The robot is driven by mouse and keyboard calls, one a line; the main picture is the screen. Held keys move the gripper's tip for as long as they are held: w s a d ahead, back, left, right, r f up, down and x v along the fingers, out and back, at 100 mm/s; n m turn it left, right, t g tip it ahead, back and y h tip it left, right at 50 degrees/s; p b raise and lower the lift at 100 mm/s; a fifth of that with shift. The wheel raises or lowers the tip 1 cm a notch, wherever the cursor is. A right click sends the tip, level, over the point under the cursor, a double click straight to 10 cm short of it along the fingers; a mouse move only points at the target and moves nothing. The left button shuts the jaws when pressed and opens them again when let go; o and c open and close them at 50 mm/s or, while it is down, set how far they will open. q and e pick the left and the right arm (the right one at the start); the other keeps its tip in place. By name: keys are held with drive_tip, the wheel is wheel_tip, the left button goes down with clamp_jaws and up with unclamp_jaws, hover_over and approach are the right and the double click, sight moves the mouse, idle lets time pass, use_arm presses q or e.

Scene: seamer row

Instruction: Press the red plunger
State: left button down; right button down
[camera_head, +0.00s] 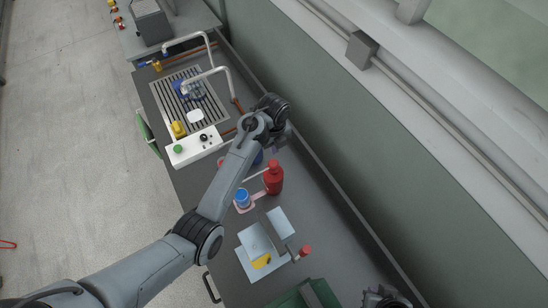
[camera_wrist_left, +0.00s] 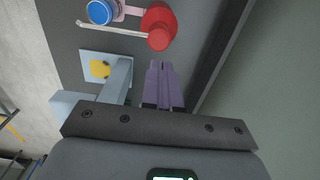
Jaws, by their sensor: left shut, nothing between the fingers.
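A red bottle-like dispenser (camera_head: 273,183) stands on the dark counter, with a red knob-like plunger (camera_head: 273,165) on top and a thin pale spout pointing left. In the left wrist view the plunger (camera_wrist_left: 158,39) shows from above, with the wider red body (camera_wrist_left: 160,17) behind it. My left gripper (camera_head: 277,149) is at the dispenser's far side in the head view. Its purple fingers (camera_wrist_left: 160,66) are shut and empty, with their tips close to the plunger in the wrist view; I cannot tell whether they touch. My right gripper (camera_head: 385,299) is partly seen at the bottom edge, its fingers unclear.
A blue cup (camera_head: 243,196) on a pink holder stands under the spout. A pale slicer-like device (camera_head: 258,242) with a yellow piece and a green box (camera_head: 300,296) are nearer. A white control box (camera_head: 194,146) and bent pipes lie farther off. The wall runs along the right.

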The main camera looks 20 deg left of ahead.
sight(274, 163)
use_arm(q)
wheel_tip(274, 163, down, 8)
drive_tip(key=shift+f+p, duration=0.15)
drive_tip(key=shift+p, duration=0.35)
use_arm(e)
drive_tip(key=shift+a+r, duration=0.1)
drive_tip(key=shift+r, duration=0.5)
